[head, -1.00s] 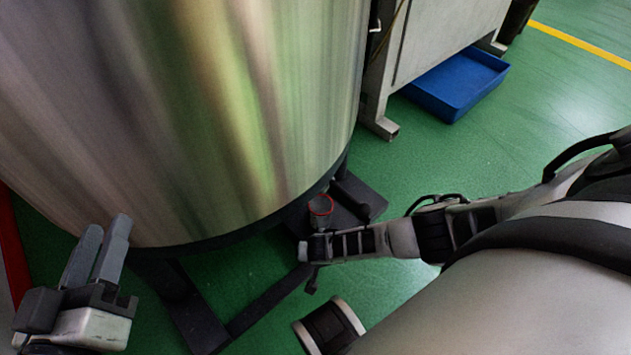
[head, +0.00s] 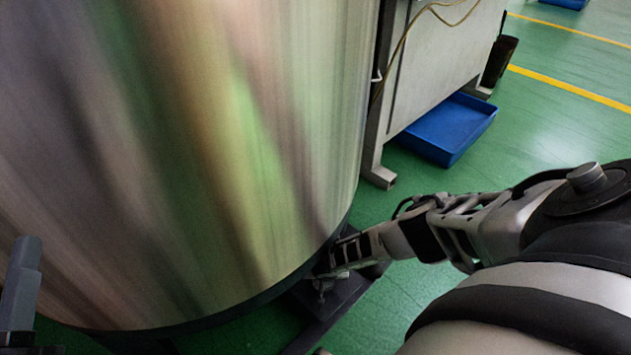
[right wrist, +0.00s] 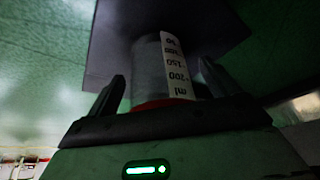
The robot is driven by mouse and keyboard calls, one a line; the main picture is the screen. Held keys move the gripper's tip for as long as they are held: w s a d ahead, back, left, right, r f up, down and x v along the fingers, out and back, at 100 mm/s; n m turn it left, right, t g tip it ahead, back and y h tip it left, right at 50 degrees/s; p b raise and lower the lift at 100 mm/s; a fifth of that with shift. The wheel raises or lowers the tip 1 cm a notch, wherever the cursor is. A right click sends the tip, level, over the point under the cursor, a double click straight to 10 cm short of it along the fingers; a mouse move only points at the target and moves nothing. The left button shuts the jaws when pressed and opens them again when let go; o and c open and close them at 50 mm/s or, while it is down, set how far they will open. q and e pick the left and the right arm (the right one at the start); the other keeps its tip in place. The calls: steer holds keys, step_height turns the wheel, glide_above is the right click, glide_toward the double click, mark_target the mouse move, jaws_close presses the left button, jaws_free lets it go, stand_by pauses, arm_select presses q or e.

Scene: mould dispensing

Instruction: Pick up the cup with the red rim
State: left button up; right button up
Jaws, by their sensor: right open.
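The cup with the red rim (right wrist: 150,72) shows in the right wrist view as a grey cylinder with a white ml scale. Its red rim lies close to my gripper's palm, and its far end is against a dark plate (right wrist: 100,45). My right gripper (right wrist: 162,75) is open, with one finger on each side of the cup and a gap visible beside it. In the head view my right gripper (head: 328,277) is low by the tank's base, and the cup cannot be made out there. My left gripper (head: 22,285) is partly cut off at the left edge.
A large shiny metal tank (head: 190,150) fills the left and stands close to my right gripper. A blue tray (head: 445,130) lies under a grey cabinet (head: 440,60) at the back. Green floor (head: 560,125) is clear on the right.

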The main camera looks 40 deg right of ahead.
arm_select(q)
steer(key=shift+s+r+m+h, duration=0.25)
steer(key=shift+r+m+h, duration=0.35)
steer(key=shift+r+m, duration=0.15)
arm_select(e)
steer(key=shift+f, duration=0.35)
steer(key=c, duration=1.2)
